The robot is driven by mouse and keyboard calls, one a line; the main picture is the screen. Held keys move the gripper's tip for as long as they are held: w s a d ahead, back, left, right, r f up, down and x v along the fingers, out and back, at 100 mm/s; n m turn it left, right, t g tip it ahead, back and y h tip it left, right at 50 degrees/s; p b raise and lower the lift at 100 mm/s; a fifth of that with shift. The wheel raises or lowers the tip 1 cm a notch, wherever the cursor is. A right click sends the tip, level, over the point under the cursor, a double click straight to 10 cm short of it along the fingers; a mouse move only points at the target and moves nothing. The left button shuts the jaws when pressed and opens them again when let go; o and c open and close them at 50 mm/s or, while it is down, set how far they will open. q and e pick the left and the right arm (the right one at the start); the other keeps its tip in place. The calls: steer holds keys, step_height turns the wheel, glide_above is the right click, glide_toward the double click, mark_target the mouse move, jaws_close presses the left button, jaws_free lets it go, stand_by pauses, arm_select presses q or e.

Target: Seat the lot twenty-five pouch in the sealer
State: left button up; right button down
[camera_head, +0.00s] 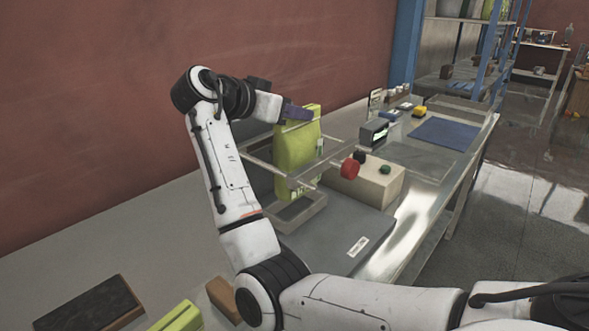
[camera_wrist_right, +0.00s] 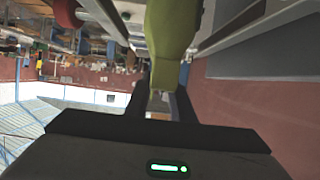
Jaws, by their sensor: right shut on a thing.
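A yellow-green pouch (camera_head: 296,150) stands upright in the sealer (camera_head: 258,158), between its pale horizontal bars, with its lower end near the frame at the bottom. My right gripper (camera_head: 293,113) is shut on the top of this pouch. The right wrist view also shows the pouch (camera_wrist_right: 172,45) running away from the closed fingers (camera_wrist_right: 160,98), with sealer bars on both sides. I cannot read a lot number on it. Whether its bottom rests on the sealer's base is unclear. My left gripper is out of view.
A beige box with a red knob (camera_head: 350,169) and dark and green buttons sits right of the sealer. Another yellow-green pouch (camera_head: 178,318) lies at the front edge, beside a dark-topped block (camera_head: 90,305). A blue mat (camera_head: 444,134) and small items lie farther back.

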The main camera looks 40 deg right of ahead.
mark_target(277, 140)
step_height(277, 140, down, 3)
steer(key=shift+f, duration=0.15)
steer(key=shift+f+p, duration=0.4)
steer(key=shift+f, duration=1.45)
steer(key=c, duration=1.5)
jaws_free()
steer(key=shift+c, duration=0.2)
steer(key=v, duration=0.7)
steer(key=shift+a+r, duration=0.15)
steer(key=shift+a, duration=0.1)
